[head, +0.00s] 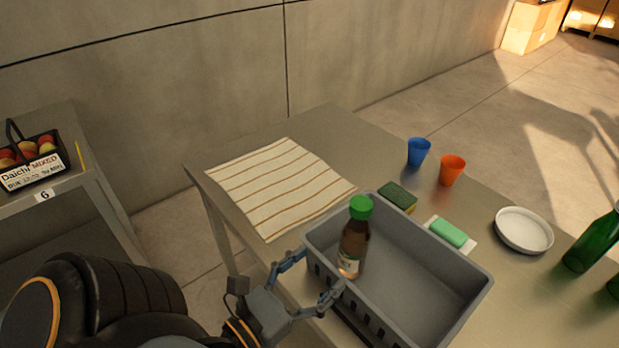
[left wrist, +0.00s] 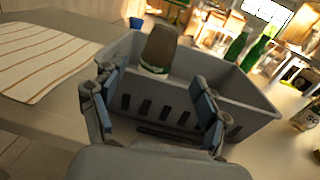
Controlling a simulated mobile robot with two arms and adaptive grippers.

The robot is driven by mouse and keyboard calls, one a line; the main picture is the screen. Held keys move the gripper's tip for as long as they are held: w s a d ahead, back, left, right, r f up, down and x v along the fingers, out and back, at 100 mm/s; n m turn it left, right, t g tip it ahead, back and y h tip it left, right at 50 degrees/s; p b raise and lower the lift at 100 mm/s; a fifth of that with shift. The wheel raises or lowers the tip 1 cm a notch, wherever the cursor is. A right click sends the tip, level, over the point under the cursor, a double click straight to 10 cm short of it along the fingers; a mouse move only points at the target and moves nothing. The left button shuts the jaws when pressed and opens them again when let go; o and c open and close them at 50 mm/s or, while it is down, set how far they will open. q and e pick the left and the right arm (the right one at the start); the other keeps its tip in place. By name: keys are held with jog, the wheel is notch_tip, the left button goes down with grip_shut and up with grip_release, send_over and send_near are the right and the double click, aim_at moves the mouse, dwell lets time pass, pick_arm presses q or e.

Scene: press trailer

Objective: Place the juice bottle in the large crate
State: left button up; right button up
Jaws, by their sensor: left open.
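The juice bottle (head: 354,240), brown with a green cap and a pale label, stands upright inside the large grey crate (head: 440,318), near its left wall. In the left wrist view the bottle (left wrist: 159,50) shows behind the crate's slotted near wall (left wrist: 185,108). My left gripper (head: 308,276) is open just outside that wall, its two fingers spread and apart from the bottle. Its fingers also frame the wall in the left wrist view (left wrist: 155,104). The bottle's base is partly hidden by the crate wall. My right gripper is not in view.
A striped cloth (head: 280,187) lies left of the crate. Beyond the crate are a dark green sponge (head: 398,197), a green soap bar (head: 449,233), blue (head: 418,152) and orange (head: 452,170) cups and a white plate (head: 524,230). Green bottles (head: 597,240) stand at right.

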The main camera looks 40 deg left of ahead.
pick_arm(q)
jog(key=shift+s, duration=0.65)
dwell(0.3)
